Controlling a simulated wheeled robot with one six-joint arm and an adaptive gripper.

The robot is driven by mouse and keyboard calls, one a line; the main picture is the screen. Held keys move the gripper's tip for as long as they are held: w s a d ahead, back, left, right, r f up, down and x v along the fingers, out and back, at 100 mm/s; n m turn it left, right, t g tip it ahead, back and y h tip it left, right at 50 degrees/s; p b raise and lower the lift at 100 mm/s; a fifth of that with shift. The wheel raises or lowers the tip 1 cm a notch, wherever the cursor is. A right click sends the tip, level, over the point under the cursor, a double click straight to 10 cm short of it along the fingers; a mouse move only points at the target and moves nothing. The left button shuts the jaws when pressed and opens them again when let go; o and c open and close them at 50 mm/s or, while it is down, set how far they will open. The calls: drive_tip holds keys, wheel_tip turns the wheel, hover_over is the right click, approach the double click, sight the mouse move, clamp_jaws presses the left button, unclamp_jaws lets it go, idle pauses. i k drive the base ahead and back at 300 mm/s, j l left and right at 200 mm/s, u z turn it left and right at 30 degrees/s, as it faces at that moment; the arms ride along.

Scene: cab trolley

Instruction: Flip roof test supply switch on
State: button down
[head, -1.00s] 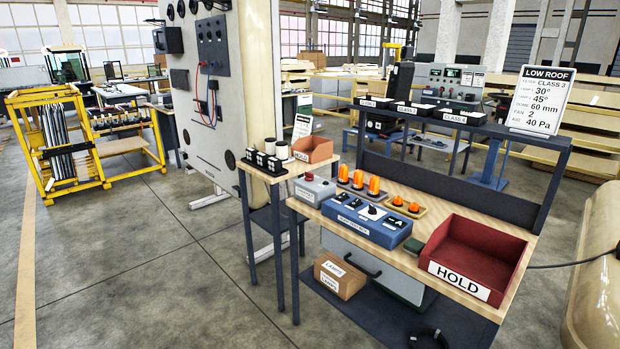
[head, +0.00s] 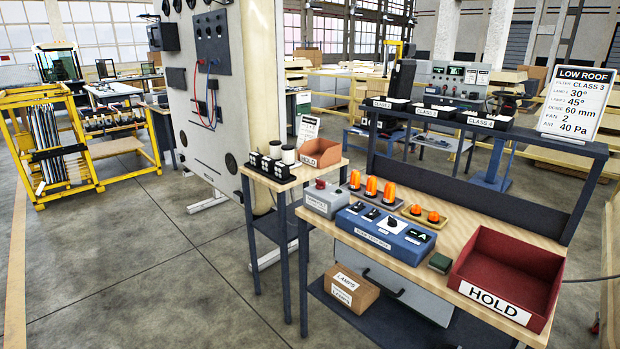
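A blue test box (head: 385,234) with a white label on its front sits on the wooden bench top. Its top carries small black switches, a round dial (head: 392,223) and a small dark display. The label is too small to read with certainty. A grey box (head: 328,200) with a red button on top stands just left of it; its label is not legible. Which control is the roof test supply switch, and its position, I cannot tell. My gripper is not in view.
A red HOLD bin (head: 507,275) and small green block (head: 440,262) are right of the blue box. Orange beacons (head: 372,187) stand behind it. A side table (head: 291,174) adjoins at left, beside a tall pale panel (head: 212,130). Open floor (head: 130,270) lies front left.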

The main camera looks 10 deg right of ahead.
sight(320, 184)
drive_tip(key=i+j, duration=0.3)
drive_tip(key=i+j+z, duration=0.15)
drive_tip(key=i+j, duration=0.45)
drive_tip(key=j, duration=0.2)
drive_tip(key=i+j+z, duration=0.15)
drive_tip(key=i+j, duration=0.4)
drive_tip(key=j, duration=0.25)
drive_tip(key=i+j+z, duration=0.15)
drive_tip(key=j, duration=0.25)
drive_tip(key=i+j, duration=0.35)
drive_tip(key=i+j+z, duration=0.15)
drive_tip(key=j, duration=0.4)
drive_tip(key=i, duration=0.05)
